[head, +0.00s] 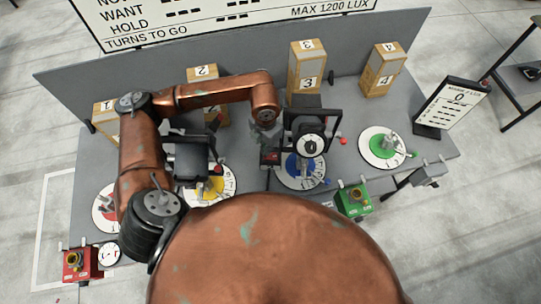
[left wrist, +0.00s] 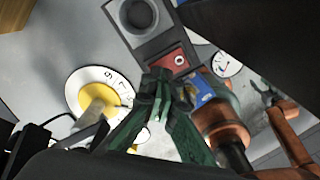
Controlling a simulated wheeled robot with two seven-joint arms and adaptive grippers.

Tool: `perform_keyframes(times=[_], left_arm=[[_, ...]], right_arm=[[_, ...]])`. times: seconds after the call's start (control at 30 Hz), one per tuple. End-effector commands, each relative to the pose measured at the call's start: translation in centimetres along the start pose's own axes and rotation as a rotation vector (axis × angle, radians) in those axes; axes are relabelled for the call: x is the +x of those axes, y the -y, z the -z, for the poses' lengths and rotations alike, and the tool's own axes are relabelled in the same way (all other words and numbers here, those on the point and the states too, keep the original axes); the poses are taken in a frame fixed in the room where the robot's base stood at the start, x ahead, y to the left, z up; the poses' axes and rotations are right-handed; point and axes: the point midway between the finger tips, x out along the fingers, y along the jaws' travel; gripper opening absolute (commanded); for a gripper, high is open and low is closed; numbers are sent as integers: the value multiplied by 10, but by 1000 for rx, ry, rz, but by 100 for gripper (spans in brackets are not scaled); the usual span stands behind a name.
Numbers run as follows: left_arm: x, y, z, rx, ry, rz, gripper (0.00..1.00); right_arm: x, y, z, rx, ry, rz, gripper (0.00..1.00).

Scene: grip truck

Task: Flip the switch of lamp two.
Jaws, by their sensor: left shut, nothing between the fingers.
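The wooden box marked 2 (head: 203,74) stands at the back, partly behind my copper left arm (head: 215,93). A white dial with a yellow centre (head: 222,186) lies in front of it, partly covered by dark parts. In the left wrist view the yellow dial (left wrist: 75,83) is left of my left gripper (left wrist: 158,95). Its green fingers are together and empty. A red plate (left wrist: 172,60) and a blue plate (left wrist: 203,92) show close beyond the fingertips; I cannot tell contact. In the head view the hand is hard to separate from black fittings. I cannot make out lamp two's switch.
A blue dial (head: 291,168) and a green dial (head: 371,146) lie to the right. A red switch box (head: 78,264) is at front left, a green one (head: 352,203) at front right. A black frame stands over the blue dial. My copper body hides the middle front.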

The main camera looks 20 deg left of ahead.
Motion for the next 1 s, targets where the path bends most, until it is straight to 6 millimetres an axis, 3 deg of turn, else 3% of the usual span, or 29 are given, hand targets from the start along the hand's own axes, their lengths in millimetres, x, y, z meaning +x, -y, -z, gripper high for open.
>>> perform_keyframes(times=[1.0], left_arm=[[15,0,0,0,0,0,0]], right_arm=[[14,0,-3,0,3,0,40]])
